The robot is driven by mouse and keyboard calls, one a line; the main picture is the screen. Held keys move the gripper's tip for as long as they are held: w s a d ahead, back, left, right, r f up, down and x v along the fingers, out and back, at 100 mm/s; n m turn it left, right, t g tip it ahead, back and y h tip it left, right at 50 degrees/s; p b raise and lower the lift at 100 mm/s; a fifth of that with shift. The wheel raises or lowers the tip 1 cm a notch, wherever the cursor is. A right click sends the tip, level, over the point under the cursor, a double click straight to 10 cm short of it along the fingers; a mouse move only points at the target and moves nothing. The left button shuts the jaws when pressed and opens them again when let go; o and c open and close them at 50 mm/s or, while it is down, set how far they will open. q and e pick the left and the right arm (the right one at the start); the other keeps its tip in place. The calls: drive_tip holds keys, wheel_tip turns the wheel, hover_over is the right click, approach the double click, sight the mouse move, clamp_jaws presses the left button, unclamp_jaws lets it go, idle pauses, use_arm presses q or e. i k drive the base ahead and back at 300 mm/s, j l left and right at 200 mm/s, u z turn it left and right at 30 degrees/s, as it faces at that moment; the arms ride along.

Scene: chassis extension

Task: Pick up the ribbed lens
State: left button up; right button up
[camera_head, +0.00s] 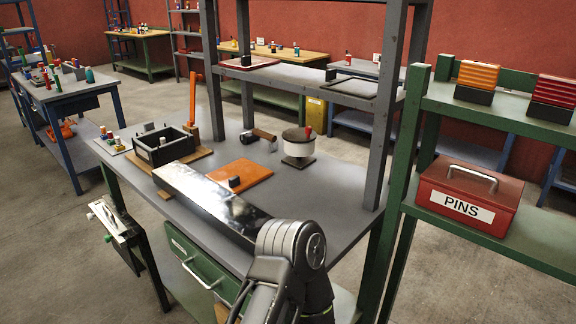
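Two ribbed blocks stand on the green shelf at the upper right. One is an orange ribbed block (478,74) on a black base; the other is a red ribbed block (554,91) on a black base, to its right. Either could be the ribbed lens; I cannot tell which. A grey and black jointed arm part (290,246), which looks like mine, shows at the bottom centre, left of and below the shelf. I make out no gripper fingers, and nothing touches either block.
A red toolbox (467,197) labelled PINS sits on the lower green shelf. The green upright (408,150) and grey rack post (388,110) stand left of the blocks. A grey workbench (322,205) holds a black box (161,147), an orange board (240,173) and a white round pot (298,147).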

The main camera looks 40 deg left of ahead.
sight(236, 176)
drive_tip(key=k+j+z, duration=0.1)
drive_tip(key=j, duration=0.35)
drive_tip(key=k+j+z, duration=0.1)
drive_tip(key=j, duration=0.3)
drive_tip(key=k+j+z, duration=0.1)
drive_tip(key=j, duration=0.3)
drive_tip(key=k+j+z, duration=0.1)
drive_tip(key=j, duration=0.3)
drive_tip(key=k+j, duration=0.2)
drive_tip(key=j, duration=0.2)
drive_tip(key=k+j+z, duration=0.15)
drive_tip(key=j, duration=0.25)
drive_tip(key=k+j+z, duration=0.1)
drive_tip(key=j, duration=0.3)
